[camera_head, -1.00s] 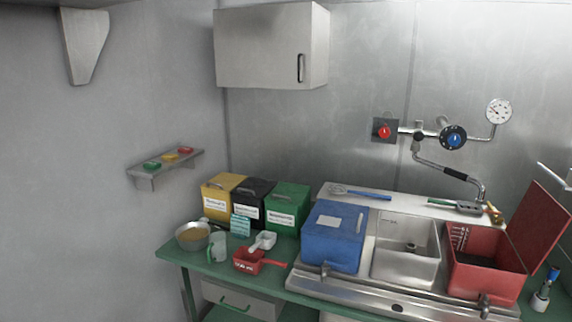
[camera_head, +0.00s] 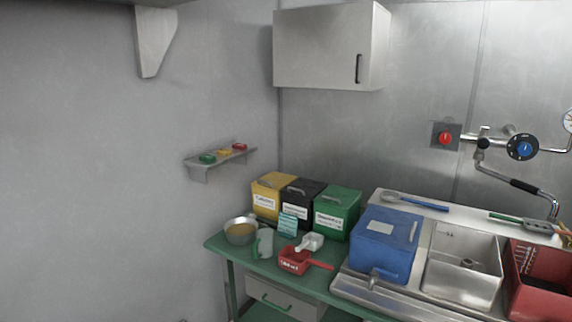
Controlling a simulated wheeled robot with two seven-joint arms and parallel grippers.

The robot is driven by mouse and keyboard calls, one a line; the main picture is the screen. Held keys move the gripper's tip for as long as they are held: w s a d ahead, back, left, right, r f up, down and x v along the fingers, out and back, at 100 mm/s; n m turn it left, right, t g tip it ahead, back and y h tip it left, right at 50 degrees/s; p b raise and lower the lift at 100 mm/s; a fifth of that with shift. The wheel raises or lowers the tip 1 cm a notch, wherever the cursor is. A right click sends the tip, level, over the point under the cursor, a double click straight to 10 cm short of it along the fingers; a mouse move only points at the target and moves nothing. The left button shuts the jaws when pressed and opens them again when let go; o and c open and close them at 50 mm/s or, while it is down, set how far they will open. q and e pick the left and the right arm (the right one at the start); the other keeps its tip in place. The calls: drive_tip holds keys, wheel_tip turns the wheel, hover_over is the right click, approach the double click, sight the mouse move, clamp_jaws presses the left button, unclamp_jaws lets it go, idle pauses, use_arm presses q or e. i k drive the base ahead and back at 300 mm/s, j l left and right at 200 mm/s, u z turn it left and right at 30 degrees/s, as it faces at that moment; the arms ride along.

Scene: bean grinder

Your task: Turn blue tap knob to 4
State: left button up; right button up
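The blue tap knob (camera_head: 523,147) sits on a round black dial on the steel wall at the right of the head view. The dial's numbers are too small to read. A red knob (camera_head: 445,138) on a dark square plate is to its left, joined by a pipe. A jointed spout (camera_head: 513,182) hangs below them. Neither of my grippers shows in this view, and nothing touches the blue knob.
A blue box (camera_head: 386,245), a steel sink (camera_head: 462,266) and a red bin (camera_head: 541,284) stand below the tap. Yellow, black and green boxes (camera_head: 338,213) are on the green table. A wall cabinet (camera_head: 325,47) hangs above.

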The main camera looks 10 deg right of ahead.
sight(523, 148)
drive_tip(key=z, duration=1.35)
